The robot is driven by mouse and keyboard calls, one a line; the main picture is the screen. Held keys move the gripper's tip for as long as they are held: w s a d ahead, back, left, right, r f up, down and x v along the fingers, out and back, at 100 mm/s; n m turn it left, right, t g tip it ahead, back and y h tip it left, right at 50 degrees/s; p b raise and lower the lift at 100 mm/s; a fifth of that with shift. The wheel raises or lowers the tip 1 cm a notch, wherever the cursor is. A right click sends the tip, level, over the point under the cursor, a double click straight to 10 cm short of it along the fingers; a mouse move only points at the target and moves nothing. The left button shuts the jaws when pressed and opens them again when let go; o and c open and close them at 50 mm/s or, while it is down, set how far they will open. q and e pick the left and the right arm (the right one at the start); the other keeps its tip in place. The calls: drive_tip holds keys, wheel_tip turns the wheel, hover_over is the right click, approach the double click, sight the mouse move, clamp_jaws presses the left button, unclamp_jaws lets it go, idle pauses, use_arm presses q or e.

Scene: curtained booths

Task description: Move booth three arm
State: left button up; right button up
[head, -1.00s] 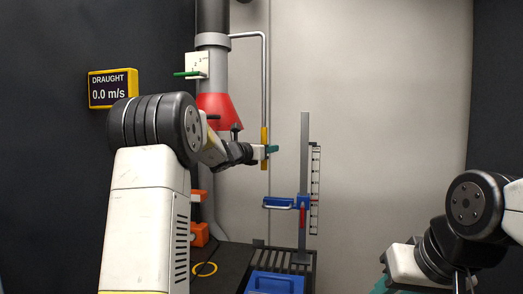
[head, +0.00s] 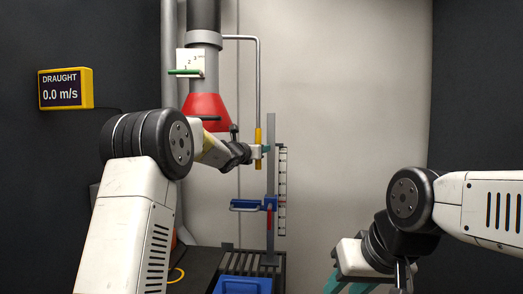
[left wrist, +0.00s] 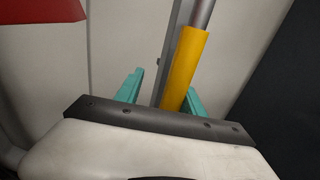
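The booth arm has a grey duct (head: 203,66), a red hood (head: 206,110) and a bent metal bar ending in a yellow grip (head: 258,148). The red hood also shows in the left wrist view (left wrist: 40,12). My left gripper (head: 265,149) is at the yellow grip. In the left wrist view, my left gripper's teal fingers (left wrist: 160,92) stand apart, with the yellow grip (left wrist: 186,65) between them, close to the right finger and with a gap to the left one. My right gripper (head: 350,286) is low on the right, its fingertips cut off by the frame edge.
A numbered card with a green pointer (head: 185,72) is beside the duct. A draught display (head: 66,89) reads 0.0 m/s. A grey post (head: 271,180) with a blue clamp (head: 246,205) and a scale stands right of the hood. A blue box (head: 243,285) lies below.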

use_arm(q)
drive_tip(key=shift+s+d, duration=0.2)
drive_tip(key=shift+d, duration=0.05)
drive_tip(key=v, duration=0.7)
drive_tip(key=shift+s+a, duration=0.25)
